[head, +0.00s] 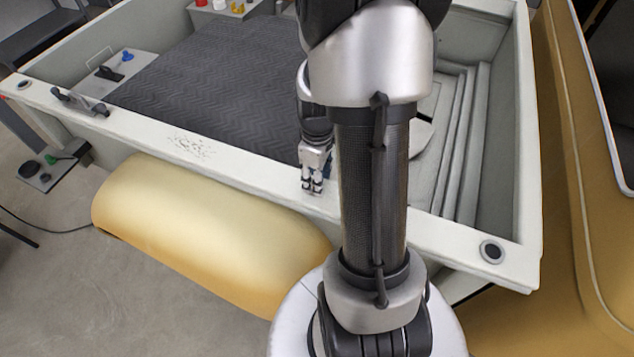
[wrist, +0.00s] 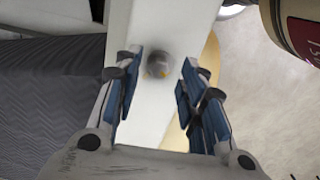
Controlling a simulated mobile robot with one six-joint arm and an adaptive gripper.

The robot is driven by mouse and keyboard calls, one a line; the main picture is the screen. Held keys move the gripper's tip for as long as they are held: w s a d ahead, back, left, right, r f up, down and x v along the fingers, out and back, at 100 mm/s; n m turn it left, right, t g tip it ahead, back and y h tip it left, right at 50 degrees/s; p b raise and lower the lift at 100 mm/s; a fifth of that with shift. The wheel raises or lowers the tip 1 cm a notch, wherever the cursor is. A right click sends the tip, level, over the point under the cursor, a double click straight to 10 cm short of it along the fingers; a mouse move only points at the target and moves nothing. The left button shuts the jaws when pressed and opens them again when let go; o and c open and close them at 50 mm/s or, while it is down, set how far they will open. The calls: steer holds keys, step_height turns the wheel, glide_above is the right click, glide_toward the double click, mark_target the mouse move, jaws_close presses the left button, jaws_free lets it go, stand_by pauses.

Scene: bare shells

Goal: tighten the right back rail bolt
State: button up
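The pale rail (head: 440,228) runs along the near side of the open shell; it also shows in the wrist view (wrist: 150,115). A small, blurred, rounded grey bolt head (wrist: 157,66) with an orange mark stands on the rail in the wrist view. I cannot tell from this view alone which rail bolt it is. My gripper (head: 312,188) points down at the rail. In the wrist view its blue-padded fingers are open, one on each side of the bolt head, with gaps between. In the head view the bolt is hidden around my fingers.
A yellow padded cylinder (head: 200,225) lies along the rail's near side. A metal cleat (head: 78,102) and a round fitting (head: 491,250) sit on the rail. Grey steps (head: 465,140) are at the right.

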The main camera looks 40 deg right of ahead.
steer(key=shift+f, duration=1.15)
steer(key=shift+c, duration=0.6)
jaws_close()
